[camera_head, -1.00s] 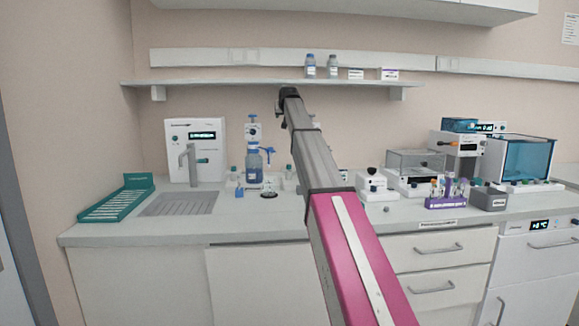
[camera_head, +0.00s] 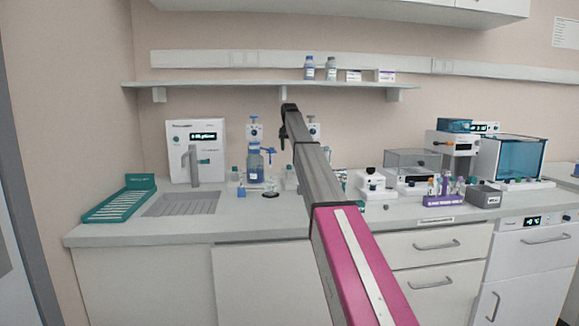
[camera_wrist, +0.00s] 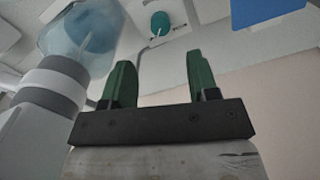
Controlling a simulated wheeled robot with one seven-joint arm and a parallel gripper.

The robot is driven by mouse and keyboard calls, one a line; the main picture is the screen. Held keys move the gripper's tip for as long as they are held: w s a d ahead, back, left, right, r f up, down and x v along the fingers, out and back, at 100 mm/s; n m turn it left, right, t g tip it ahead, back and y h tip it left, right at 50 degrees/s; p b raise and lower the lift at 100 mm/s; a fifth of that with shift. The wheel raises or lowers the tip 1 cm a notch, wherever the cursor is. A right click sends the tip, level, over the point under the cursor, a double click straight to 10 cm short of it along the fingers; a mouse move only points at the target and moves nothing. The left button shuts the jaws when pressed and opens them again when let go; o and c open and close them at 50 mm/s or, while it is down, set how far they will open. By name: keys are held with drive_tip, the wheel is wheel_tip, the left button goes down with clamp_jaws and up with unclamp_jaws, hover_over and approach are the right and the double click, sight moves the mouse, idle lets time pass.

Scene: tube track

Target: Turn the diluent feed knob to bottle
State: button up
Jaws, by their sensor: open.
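In the wrist view, a round teal knob (camera_wrist: 160,23) sits on a white panel beyond my gripper. It may be the diluent feed knob; its label is not readable. My gripper (camera_wrist: 161,62) has two green fingers, spread apart with nothing between them. The knob appears beyond the gap, apart from the fingers. A translucent bluish vessel (camera_wrist: 92,32) with a grey collar is at the left. In the head view, a blue bottle with a dispenser top (camera_head: 255,165) stands on the bench, left of my arm. A second dispenser top (camera_head: 313,128) is partly hidden behind my arm.
A white water unit (camera_head: 196,140) with a tap stands left by a sink (camera_head: 182,204). A teal rack (camera_head: 120,203) is at the far left. A shelf (camera_head: 200,86) spans above. Small instruments and a purple tube rack (camera_head: 445,200) crowd the right.

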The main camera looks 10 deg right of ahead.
sight(289, 167)
wheel_tip(289, 167, down, 9)
drive_tip(key=shift+f, duration=0.1)
idle(0.3)
drive_tip(key=c, duration=0.9)
